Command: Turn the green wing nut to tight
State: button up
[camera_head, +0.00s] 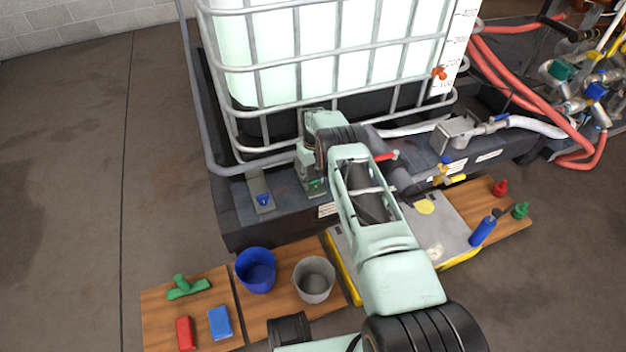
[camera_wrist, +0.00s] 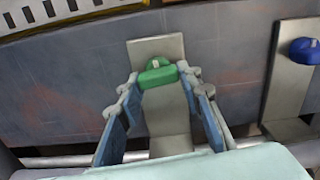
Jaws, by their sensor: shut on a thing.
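The green wing nut (camera_wrist: 158,73) sits on a metal plate (camera_wrist: 158,48) in the wrist view. My gripper (camera_wrist: 160,82) has one finger at each side of the nut and is shut on it. In the head view the green wing nut (camera_head: 316,184) shows as a small green patch beside my gripper (camera_head: 314,178), which covers much of it. A blue wing nut (camera_wrist: 305,50) sits on its own plate at the right of the wrist view. It is the blue nut (camera_head: 263,200) left of my gripper in the head view.
A red-handled valve (camera_head: 385,156) lies right of my arm. Wooden boards below hold a blue bucket (camera_head: 256,270), a grey bucket (camera_head: 314,279) and several small things.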

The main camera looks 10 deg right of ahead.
jog(key=shift+m, duration=0.5)
jog(key=o, duration=1.2)
jog(key=shift+r, duration=0.1)
notch_tip(320, 180, up, 12)
jog(key=shift+f, duration=0.1)
dwell(0.3)
